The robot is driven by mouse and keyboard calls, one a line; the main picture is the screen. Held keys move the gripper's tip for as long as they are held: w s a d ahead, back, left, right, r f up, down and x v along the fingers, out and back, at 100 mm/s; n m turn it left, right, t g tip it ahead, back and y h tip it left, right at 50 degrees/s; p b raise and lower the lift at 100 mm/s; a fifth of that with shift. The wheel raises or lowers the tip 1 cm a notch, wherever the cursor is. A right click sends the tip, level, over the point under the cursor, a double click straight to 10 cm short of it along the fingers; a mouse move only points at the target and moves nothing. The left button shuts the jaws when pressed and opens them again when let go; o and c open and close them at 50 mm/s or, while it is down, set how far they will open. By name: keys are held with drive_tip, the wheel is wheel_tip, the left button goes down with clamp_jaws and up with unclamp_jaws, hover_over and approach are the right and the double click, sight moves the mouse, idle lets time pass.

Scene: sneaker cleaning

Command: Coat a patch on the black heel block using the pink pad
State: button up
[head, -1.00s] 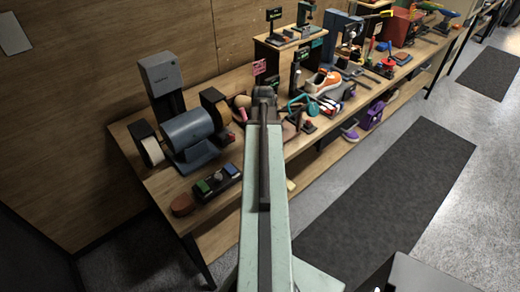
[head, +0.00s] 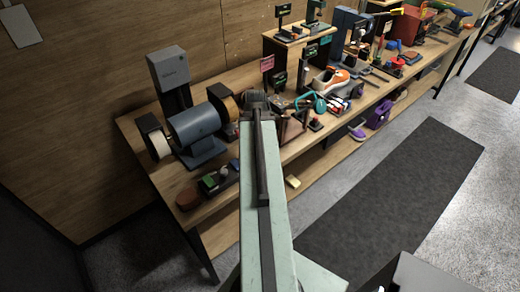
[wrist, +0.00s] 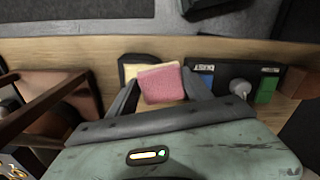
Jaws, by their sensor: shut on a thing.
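My gripper (wrist: 161,92) is shut on the pink pad (wrist: 163,82), which sits between its two fingers in the wrist view. A pale yellow piece (wrist: 130,70) shows just behind the pad's left edge. I cannot tell whether the pad touches it. In the head view my gripper (head: 256,106) is over the bench front, right of the grey grinder, and the arm hides the pad. I cannot pick out the black heel block with certainty in either view.
The grinder (head: 196,128) stands at the bench's left end. A black labelled tray (wrist: 232,76) with a green block (wrist: 267,88) lies right of the pad. A brown framed box (wrist: 50,100) is close on the left. An orange-and-white sneaker (head: 328,80) sits farther along.

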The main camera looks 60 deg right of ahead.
drive_tip(key=shift+a, duration=0.1)
wheel_tip(320, 180, up, 6)
drive_tip(key=p, duration=0.6)
wheel_tip(320, 180, up, 3)
drive_tip(key=p, duration=0.3)
drive_tip(key=shift+r, duration=0.15)
